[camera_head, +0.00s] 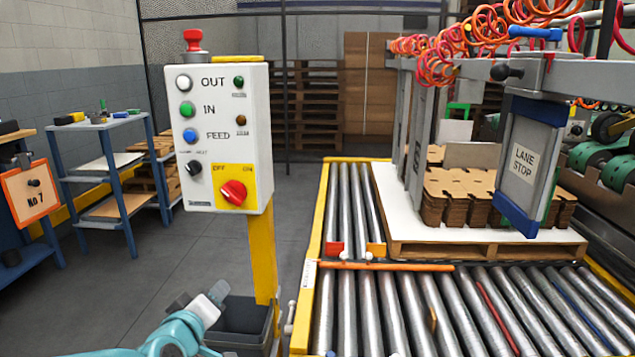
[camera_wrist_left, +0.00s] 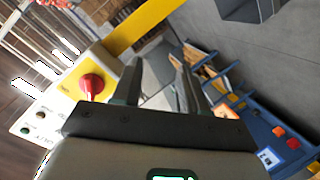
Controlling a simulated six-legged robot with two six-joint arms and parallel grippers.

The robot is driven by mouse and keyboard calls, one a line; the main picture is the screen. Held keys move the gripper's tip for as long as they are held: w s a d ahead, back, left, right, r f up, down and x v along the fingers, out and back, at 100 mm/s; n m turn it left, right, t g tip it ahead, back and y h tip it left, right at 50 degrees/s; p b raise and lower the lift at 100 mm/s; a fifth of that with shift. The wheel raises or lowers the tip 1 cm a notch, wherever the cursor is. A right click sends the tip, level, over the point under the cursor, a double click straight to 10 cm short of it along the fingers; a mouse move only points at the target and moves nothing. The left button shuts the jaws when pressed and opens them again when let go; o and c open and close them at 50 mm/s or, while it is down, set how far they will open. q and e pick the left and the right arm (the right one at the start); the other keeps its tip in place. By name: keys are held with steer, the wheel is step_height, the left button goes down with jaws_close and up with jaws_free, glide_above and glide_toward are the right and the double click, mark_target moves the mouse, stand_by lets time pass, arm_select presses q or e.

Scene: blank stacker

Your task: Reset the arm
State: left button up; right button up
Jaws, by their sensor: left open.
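My left gripper (camera_head: 205,302) is low at the bottom of the head view, on a teal arm, in front of the yellow post and left of the roller conveyor. In the left wrist view its two dark fingers (camera_wrist_left: 163,85) are apart with nothing between them. The white control box (camera_head: 222,137) stands above and beyond it on a yellow post, with OUT, IN and FEED buttons and a red rotary switch (camera_head: 233,192). The red switch also shows in the left wrist view (camera_wrist_left: 91,86), left of the fingers. My right gripper is in neither view.
A dark bin (camera_head: 240,322) sits close beside the gripper at the post's foot. The roller conveyor (camera_head: 400,310) fills the lower right. A pallet (camera_head: 480,250) with stacked brown blanks (camera_head: 462,195) lies behind it. A LANE STOP panel (camera_head: 525,160) hangs there.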

arm_select(q)
steer(key=s+d+f+m+g+h, duration=0.15)
steer(key=s+f+g, duration=0.3)
steer(key=f, duration=0.95)
steer(key=s+d+f+m+g, duration=0.1)
steer(key=s+d+f+g, duration=0.3)
steer(key=f, duration=1)
steer(key=s+d+f+m+g+h, duration=0.1)
steer(key=s+d+f+g, duration=0.15)
steer(key=s+f, duration=0.9)
steer(key=s+d+m+g+h, duration=0.1)
steer(key=s+d+m+g, duration=0.15)
steer(key=s, duration=0.95)
step_height(320, 180, up, 28)
steer(key=p, duration=2.7)
steer(key=shift+w+a+f+m+g+p, duration=0.2)
steer(key=shift+w+m+g+p, duration=0.1)
steer(key=shift+g+p, duration=0.15)
